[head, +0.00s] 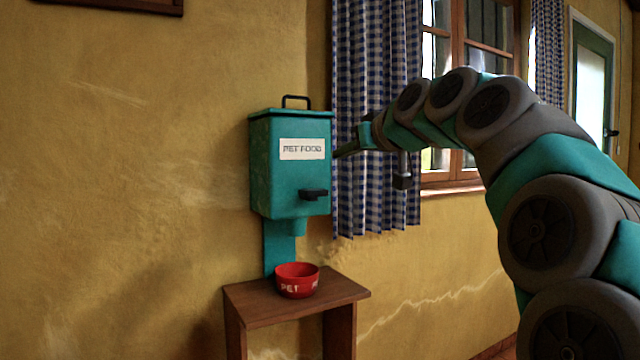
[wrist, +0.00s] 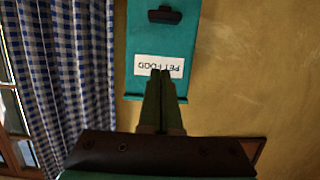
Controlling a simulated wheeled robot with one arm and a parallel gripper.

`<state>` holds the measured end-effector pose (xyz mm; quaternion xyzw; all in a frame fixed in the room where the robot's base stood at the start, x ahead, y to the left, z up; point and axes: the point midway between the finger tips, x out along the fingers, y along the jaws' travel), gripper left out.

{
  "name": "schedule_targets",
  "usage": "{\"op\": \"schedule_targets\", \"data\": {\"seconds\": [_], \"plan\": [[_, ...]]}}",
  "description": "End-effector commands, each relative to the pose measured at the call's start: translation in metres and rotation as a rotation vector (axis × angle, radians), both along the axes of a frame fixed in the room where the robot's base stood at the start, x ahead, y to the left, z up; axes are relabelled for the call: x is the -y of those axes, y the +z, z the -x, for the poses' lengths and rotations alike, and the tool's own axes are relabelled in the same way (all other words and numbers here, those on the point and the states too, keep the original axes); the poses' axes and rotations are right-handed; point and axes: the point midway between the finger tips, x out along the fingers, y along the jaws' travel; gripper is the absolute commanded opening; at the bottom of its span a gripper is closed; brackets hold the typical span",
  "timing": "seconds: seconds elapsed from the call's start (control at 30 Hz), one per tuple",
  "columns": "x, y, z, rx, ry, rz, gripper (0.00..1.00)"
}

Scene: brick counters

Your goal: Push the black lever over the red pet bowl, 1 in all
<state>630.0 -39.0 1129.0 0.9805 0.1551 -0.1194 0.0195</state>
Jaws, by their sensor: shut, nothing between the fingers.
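The black lever (head: 314,194) sticks out from the front of a teal pet food dispenser (head: 268,160), below its white label. The lever also shows in the wrist view (wrist: 165,15), where the picture is upside down. The red pet bowl (head: 297,280) stands upright on a small wooden table, below the dispenser's spout (head: 299,226). My gripper (head: 340,153) is at the right side of the dispenser, above and right of the lever. In the wrist view its fingers (wrist: 160,73) are shut and empty, over the label's edge. They look apart from the lever.
The wooden table (head: 265,309) stands against the yellow wall. A blue checked curtain (head: 375,200) hangs right of the dispenser, behind my arm, beside a window (head: 470,170). The space in front of the dispenser is clear.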

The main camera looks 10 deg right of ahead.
Motion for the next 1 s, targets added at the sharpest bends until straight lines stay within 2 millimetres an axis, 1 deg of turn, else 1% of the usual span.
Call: {"op": "schedule_targets", "data": {"seconds": [0.23, 0.37, 0.47, 0.6, 0.8, 1.0], "plan": [[0.0, -0.001, 0.0, -0.002, 0.0, 0.001, 0.0], [-0.002, -0.002, -0.006, -0.003, 0.001, 0.0, 0.0], [-0.006, -0.006, -0.018, -0.004, 0.001, 0.0, 0.0], [-0.014, -0.012, -0.042, -0.007, 0.001, 0.001, 0.0], [-0.023, -0.02, -0.071, -0.006, 0.0, 0.0, 0.0], [-0.03, -0.024, -0.092, -0.003, 0.0, 0.0, 0.0]]}}
